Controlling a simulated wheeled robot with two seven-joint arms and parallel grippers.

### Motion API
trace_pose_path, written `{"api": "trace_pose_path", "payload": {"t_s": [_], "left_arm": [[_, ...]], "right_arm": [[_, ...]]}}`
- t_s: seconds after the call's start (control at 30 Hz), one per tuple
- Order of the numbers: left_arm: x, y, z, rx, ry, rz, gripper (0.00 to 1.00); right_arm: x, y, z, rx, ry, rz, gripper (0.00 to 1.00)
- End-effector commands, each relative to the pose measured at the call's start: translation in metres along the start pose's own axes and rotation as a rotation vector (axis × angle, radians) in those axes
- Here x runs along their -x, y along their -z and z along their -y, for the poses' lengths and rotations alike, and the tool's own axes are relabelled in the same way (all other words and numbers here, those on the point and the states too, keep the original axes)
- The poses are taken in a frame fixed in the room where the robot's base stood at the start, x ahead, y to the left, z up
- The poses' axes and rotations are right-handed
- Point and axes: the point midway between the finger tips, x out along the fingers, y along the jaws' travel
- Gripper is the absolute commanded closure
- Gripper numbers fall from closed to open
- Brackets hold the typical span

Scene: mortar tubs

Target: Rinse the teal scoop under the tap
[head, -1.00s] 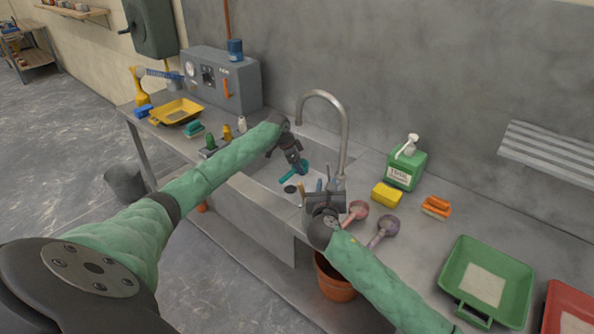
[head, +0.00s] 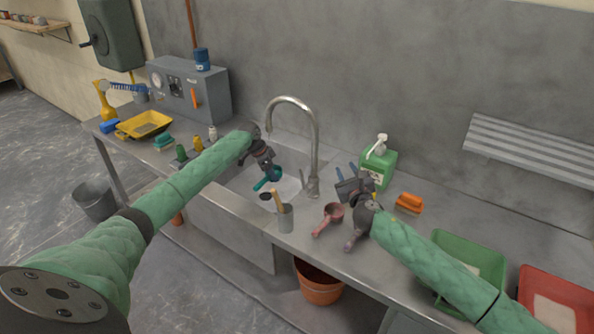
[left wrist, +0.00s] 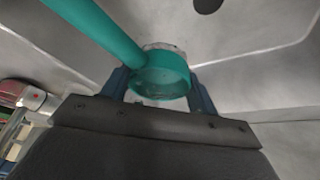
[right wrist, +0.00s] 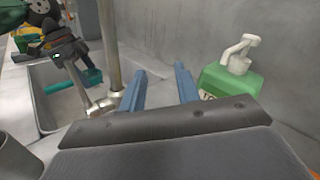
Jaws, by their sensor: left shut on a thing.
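The teal scoop (head: 263,184) is in my left gripper (head: 272,172), low over the sink basin (head: 236,187) and left of the tap's base. In the left wrist view my fingers close on both sides of the scoop's bowl (left wrist: 160,78), and its handle runs to the upper left. Grey lumpy residue shows at the bowl's far rim. The arched tap (head: 316,140) stands behind the basin; no water stream is visible. My right gripper (head: 347,172) is open and empty, between the tap and the soap bottle. The tap's base also shows in the right wrist view (right wrist: 103,104).
The green soap bottle (head: 382,165) stands just behind my right gripper. A cup of tools (head: 286,219), a pink scoop (head: 333,212) and an orange brush (head: 409,203) lie around it. Green (head: 478,258) and red (head: 560,290) trays occupy the right counter.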

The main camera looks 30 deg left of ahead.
Motion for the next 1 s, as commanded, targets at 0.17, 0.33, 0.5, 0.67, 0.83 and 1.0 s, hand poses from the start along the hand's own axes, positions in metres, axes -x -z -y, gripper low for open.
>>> {"api": "trace_pose_path", "payload": {"t_s": [0.17, 0.33, 0.5, 0.67, 0.83, 1.0], "left_arm": [[0.0, 0.0, 0.0, 0.0, 0.0, 0.0, 0.66], [0.0, 0.0, 0.0, 0.0, 0.0, 0.0, 0.66], [0.0, 0.0, 0.0, 0.0, 0.0, 0.0, 0.66], [0.0, 0.0, 0.0, 0.0, 0.0, 0.0, 0.66], [0.0, 0.0, 0.0, 0.0, 0.0, 0.0, 0.66], [0.0, 0.0, 0.0, 0.0, 0.0, 0.0, 0.66]], "right_arm": [[0.002, 0.01, -0.018, -0.047, -0.185, 0.044, 0.68], [0.01, 0.009, -0.046, -0.111, -0.371, 0.081, 0.68], [0.021, 0.003, -0.069, -0.172, -0.519, 0.102, 0.68], [0.029, -0.002, -0.081, -0.214, -0.593, 0.107, 0.68], [0.023, -0.004, -0.086, -0.238, -0.602, 0.102, 0.68], [0.005, -0.008, -0.099, -0.237, -0.601, 0.102, 0.68]]}}
